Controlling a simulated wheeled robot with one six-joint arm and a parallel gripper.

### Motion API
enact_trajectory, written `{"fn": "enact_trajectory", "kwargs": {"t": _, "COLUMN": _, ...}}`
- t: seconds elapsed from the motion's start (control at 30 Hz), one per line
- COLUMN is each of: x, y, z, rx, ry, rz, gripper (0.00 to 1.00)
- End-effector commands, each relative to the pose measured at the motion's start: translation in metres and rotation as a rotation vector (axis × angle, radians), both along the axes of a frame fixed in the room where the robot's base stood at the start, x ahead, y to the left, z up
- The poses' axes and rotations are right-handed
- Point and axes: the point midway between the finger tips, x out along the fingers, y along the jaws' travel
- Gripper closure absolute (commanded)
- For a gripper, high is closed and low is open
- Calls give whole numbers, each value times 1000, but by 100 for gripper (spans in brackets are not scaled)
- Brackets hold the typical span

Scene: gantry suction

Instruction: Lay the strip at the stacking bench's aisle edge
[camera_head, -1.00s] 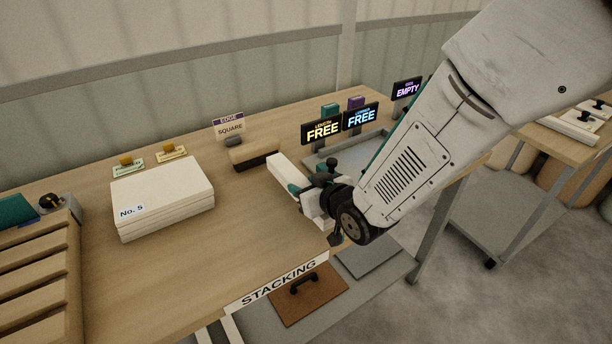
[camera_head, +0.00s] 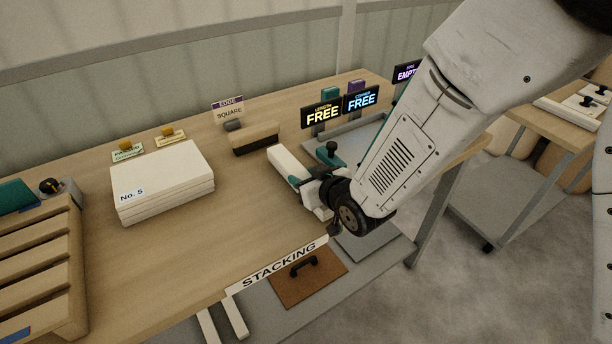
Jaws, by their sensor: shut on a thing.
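A pale, straight strip (camera_head: 286,163) is held in my gripper (camera_head: 313,187), which is shut on it. Its far end points up and left over the stacking bench (camera_head: 205,245), and its near part is partly hidden by the gripper. It is over the right part of the wooden top, close to the aisle edge; I cannot tell whether it touches the top. The aisle edge bears a white "STACKING" label (camera_head: 278,264), just below and left of the gripper.
A white sheet stack marked "No. 5" (camera_head: 165,177) lies to the left. A wooden block with a dark side (camera_head: 255,140) and an "EDGE SQUARE" sign (camera_head: 229,110) stand behind. "FREE" signs (camera_head: 322,114) stand by a grey tray (camera_head: 355,137). A slatted wooden rack (camera_head: 40,265) is at left. The front-middle top is clear.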

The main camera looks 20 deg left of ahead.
Motion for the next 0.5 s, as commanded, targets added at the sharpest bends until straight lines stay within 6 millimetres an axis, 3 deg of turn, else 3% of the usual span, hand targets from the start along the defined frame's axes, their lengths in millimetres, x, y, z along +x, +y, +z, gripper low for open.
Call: {"fn": "enact_trajectory", "kwargs": {"t": 0.5, "x": 0, "y": 0, "z": -7, "rx": 2, "ry": -1, "rz": 0, "gripper": 91}}
